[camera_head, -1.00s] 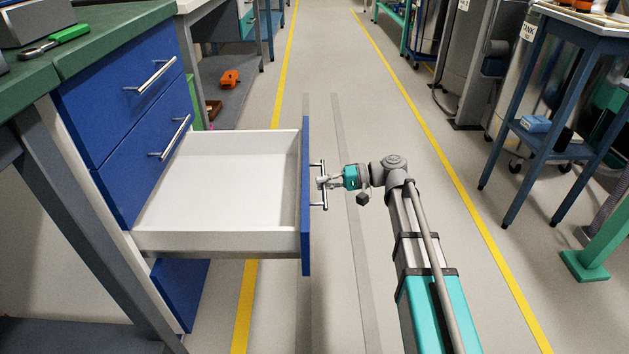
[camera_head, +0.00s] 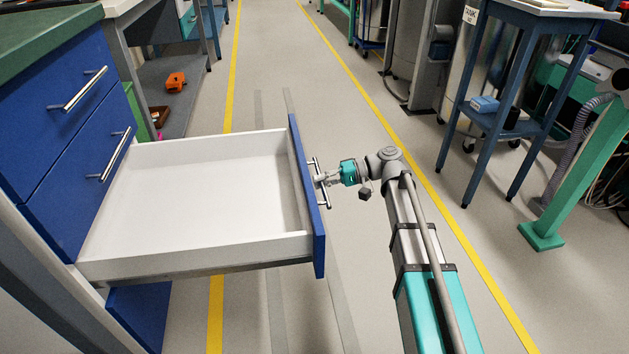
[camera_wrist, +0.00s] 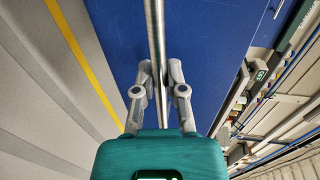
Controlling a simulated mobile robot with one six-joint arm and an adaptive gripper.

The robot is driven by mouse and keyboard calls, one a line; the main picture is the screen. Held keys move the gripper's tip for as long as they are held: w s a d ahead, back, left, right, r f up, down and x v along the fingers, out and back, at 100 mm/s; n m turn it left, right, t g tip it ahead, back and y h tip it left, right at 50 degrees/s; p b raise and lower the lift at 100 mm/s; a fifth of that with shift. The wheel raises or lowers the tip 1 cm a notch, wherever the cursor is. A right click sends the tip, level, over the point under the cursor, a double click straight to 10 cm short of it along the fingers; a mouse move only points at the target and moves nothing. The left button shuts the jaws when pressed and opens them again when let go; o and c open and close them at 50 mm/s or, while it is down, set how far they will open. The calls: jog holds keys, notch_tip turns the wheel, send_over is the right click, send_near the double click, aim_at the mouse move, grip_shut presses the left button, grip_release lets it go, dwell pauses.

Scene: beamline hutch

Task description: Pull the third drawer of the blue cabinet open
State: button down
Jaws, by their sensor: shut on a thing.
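The blue cabinet (camera_head: 52,115) stands at the left in the head view, under a green worktop. Its third drawer (camera_head: 200,195) is pulled far out, and its white inside is empty. Two shut drawers sit above it, and part of a blue front shows below. My gripper (camera_head: 320,181) is at the outer side of the open drawer's blue front, shut on its bar handle (camera_head: 325,198). In the wrist view the fingers (camera_wrist: 160,80) close on both sides of the metal bar (camera_wrist: 154,30), with the blue front (camera_wrist: 215,45) behind it.
A blue side table (camera_head: 480,105) and a green post (camera_head: 575,165) stand at the right. An orange object (camera_head: 175,82) lies on a low grey shelf at the back left. The aisle floor between the yellow lines (camera_head: 440,190) is clear.

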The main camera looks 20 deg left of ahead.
jog(key=shift+s, duration=0.1)
jog(key=c, duration=0.7)
grip_release()
jog(key=shift+a, duration=0.15)
